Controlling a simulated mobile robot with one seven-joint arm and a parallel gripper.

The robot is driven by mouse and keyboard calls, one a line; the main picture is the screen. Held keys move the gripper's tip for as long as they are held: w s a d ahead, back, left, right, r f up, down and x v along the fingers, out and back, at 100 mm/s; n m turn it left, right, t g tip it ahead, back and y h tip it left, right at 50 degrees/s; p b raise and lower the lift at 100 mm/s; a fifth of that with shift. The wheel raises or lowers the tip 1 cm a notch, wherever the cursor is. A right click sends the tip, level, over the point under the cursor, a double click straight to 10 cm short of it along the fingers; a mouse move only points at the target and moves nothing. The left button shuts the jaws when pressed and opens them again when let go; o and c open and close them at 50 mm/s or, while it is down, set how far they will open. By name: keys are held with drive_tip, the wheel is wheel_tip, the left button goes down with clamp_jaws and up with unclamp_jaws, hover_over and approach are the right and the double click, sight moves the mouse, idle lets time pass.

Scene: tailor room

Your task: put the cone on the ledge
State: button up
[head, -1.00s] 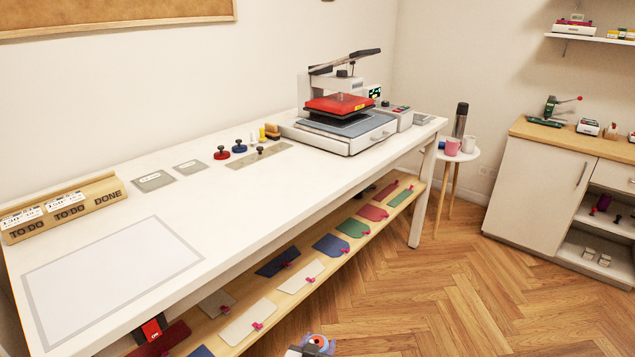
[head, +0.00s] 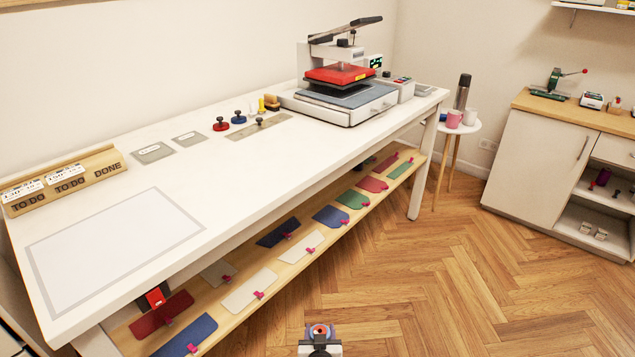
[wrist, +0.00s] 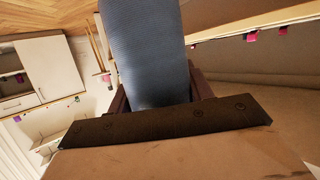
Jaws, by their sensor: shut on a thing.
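My gripper (head: 320,347) shows at the bottom edge of the head view, low over the floor in front of the table. I cannot tell for sure which surface is the ledge; a white wall shelf (head: 598,5) shows at the top right, mostly out of frame.
The long white table (head: 240,190) fills the left, with a heat press (head: 340,85) at its far end. Its lower wooden shelf (head: 240,307) holds several coloured pieces. A round side table (head: 459,127) and a wooden-topped cabinet (head: 545,175) stand at right. The floor (head: 440,270) between is clear.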

drive_tip(key=shift+s+a+r, duration=0.2)
drive_tip(key=shift+s+r, duration=0.25)
drive_tip(key=shift+s, duration=0.1)
drive_tip(key=shift+s+a+r, duration=0.15)
drive_tip(key=shift+s+r, duration=0.3)
drive_tip(key=shift+s, duration=0.1)
